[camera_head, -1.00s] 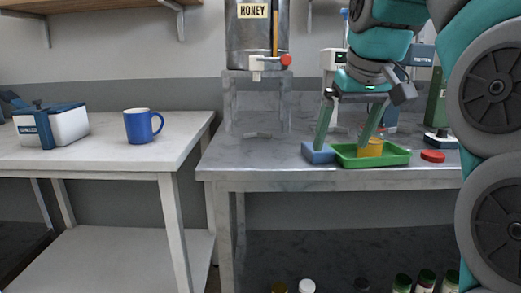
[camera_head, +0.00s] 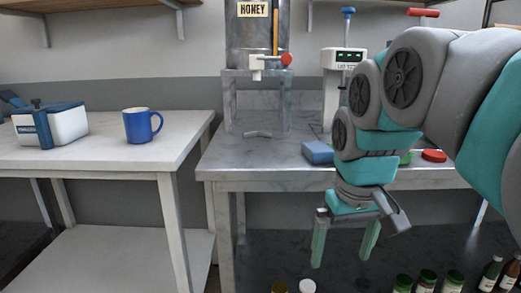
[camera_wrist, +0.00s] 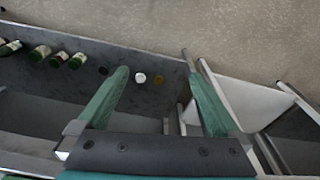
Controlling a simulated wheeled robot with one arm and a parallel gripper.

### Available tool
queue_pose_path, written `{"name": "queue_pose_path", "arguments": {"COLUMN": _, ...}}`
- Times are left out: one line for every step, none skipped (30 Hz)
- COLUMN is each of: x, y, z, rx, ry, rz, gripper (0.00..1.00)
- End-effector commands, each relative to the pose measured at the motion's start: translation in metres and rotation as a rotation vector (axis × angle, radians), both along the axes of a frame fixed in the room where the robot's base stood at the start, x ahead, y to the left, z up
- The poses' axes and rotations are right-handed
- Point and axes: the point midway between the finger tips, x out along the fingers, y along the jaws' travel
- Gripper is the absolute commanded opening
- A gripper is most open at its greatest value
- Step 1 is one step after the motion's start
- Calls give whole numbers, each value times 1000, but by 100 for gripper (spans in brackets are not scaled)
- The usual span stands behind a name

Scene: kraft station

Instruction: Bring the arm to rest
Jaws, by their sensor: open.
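My gripper (camera_head: 343,257) hangs in front of the table with the honey tank, below the tabletop level, its fingers pointing down. The two green fingers are spread wide apart with nothing between them. In the wrist view the gripper (camera_wrist: 160,92) is also open and empty, above the lower shelf and the floor.
A honey tank (camera_head: 255,40) stands behind. The left table holds a blue mug (camera_head: 142,126) and a cooler box (camera_head: 52,124).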

Motion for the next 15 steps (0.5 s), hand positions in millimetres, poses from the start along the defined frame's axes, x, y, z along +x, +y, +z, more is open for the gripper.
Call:
{"name": "queue_pose_path", "arguments": {"x": -15, "y": -1, "z": -17, "rx": -4, "ry": 30, "rz": -9, "gripper": 100}}
{"name": "queue_pose_path", "arguments": {"x": -23, "y": -2, "z": -26, "rx": -5, "ry": 42, "rz": -14, "gripper": 100}}
{"name": "queue_pose_path", "arguments": {"x": -34, "y": -2, "z": -40, "rx": -6, "ry": 61, "rz": -22, "gripper": 100}}
{"name": "queue_pose_path", "arguments": {"x": -41, "y": -2, "z": -49, "rx": -7, "ry": 73, "rz": -28, "gripper": 100}}
{"name": "queue_pose_path", "arguments": {"x": -49, "y": -3, "z": -59, "rx": -8, "ry": 88, "rz": -35, "gripper": 100}}
{"name": "queue_pose_path", "arguments": {"x": -62, "y": -4, "z": -72, "rx": -9, "ry": 110, "rz": -44, "gripper": 100}}
{"name": "queue_pose_path", "arguments": {"x": -70, "y": -4, "z": -81, "rx": -10, "ry": 121, "rz": -51, "gripper": 100}}
{"name": "queue_pose_path", "arguments": {"x": -80, "y": -5, "z": -92, "rx": -12, "ry": 134, "rz": -59, "gripper": 100}}
{"name": "queue_pose_path", "arguments": {"x": -91, "y": -6, "z": -104, "rx": -14, "ry": 150, "rz": -70, "gripper": 100}}
{"name": "queue_pose_path", "arguments": {"x": -102, "y": -7, "z": -114, "rx": -15, "ry": 168, "rz": -78, "gripper": 100}}
{"name": "queue_pose_path", "arguments": {"x": -111, "y": -8, "z": -123, "rx": -15, "ry": 182, "rz": -87, "gripper": 100}}
{"name": "queue_pose_path", "arguments": {"x": -122, "y": -8, "z": -134, "rx": -15, "ry": 198, "rz": -99, "gripper": 100}}
{"name": "queue_pose_path", "arguments": {"x": -131, "y": -9, "z": -142, "rx": -15, "ry": 208, "rz": -107, "gripper": 100}}
{"name": "queue_pose_path", "arguments": {"x": -139, "y": -9, "z": -149, "rx": -15, "ry": 217, "rz": -114, "gripper": 100}}
{"name": "queue_pose_path", "arguments": {"x": -149, "y": -10, "z": -159, "rx": -15, "ry": 233, "rz": -123, "gripper": 100}}
